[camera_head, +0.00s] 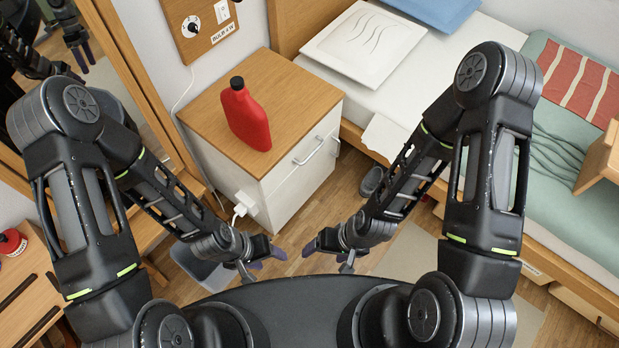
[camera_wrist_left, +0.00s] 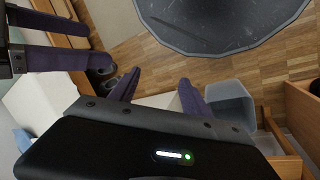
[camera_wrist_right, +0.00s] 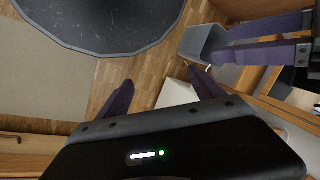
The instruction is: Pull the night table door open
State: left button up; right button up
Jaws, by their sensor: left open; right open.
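The night table (camera_head: 255,105) has a wooden top and white sides, and stands against the wall beyond my grippers. Its front faces right, with one pale handle (camera_head: 309,151) high on it and a second handle (camera_head: 336,148) beside the front's right edge. The front appears closed. My left gripper (camera_head: 262,262) is open and empty, low in front of the night table. My right gripper (camera_head: 328,257) is open and empty to its right. Both are apart from the handles. Their spread fingers show in the left wrist view (camera_wrist_left: 157,92) and the right wrist view (camera_wrist_right: 161,90).
A red bottle (camera_head: 246,115) stands on the night table. A bed (camera_head: 420,70) with a white pillow (camera_head: 365,42) is to the right. A grey bin (camera_head: 200,268) stands at left below my left arm. A white plug box (camera_head: 243,204) and cable hang beside the night table.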

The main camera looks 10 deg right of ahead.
aim_at(280, 206)
jog(key=l+z, duration=0.1)
jog(key=z, duration=0.3)
jog(key=i+l+z, duration=0.1)
jog(key=z, duration=0.65)
jog(key=i+l+z, duration=0.1)
jog(key=z, duration=0.3)
